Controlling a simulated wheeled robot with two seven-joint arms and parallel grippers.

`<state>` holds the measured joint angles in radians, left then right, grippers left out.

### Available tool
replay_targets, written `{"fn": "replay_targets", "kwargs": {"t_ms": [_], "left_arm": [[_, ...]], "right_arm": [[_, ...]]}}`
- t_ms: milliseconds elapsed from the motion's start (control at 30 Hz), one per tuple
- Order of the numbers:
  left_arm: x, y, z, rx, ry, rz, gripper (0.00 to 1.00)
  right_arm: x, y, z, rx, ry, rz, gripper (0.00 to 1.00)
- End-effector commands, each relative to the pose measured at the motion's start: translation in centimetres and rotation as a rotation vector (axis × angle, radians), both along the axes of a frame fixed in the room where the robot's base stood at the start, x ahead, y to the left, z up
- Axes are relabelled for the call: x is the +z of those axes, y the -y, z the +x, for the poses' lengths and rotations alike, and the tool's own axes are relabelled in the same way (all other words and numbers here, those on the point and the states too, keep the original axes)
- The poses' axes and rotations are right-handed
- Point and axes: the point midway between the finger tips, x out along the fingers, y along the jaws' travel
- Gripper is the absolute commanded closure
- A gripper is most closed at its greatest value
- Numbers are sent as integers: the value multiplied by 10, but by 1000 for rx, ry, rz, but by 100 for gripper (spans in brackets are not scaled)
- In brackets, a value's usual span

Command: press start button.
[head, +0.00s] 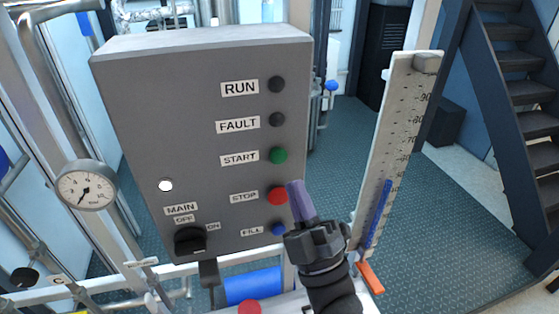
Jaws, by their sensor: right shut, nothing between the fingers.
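The grey control box (180,110) stands in front of me. Its green start button (279,156) is on the right side of the panel, beside the START label (240,158). The red stop button (277,196) is below it and the blue fill button (278,229) is lowest. My right gripper (296,190) is shut and empty. Its purple-grey tips point up beside the stop button in the picture, below and slightly right of the start button. I cannot tell whether the tips touch the panel. My left gripper is out of view.
A black main switch (190,240) and a lit white lamp (166,185) are on the panel's left. Dark RUN (277,84) and FAULT (277,119) lamps are above the start button. A gauge (86,186) is at left. A tall scale (394,150) stands close right of my gripper.

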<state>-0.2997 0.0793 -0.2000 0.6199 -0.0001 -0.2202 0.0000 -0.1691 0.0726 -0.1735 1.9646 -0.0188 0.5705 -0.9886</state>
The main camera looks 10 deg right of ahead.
Motion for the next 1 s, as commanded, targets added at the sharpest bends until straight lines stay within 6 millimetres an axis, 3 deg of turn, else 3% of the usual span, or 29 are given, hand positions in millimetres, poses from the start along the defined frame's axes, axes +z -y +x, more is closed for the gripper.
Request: {"fn": "replay_targets", "kwargs": {"t_ms": [200,367,1000], "left_arm": [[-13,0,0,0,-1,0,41],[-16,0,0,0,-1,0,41],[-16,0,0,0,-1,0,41]], "right_arm": [[-2,-1,30,-1,0,-1,100],[-1,-1,42,0,0,0,100],[0,-2,45,0,-1,0,100]]}}
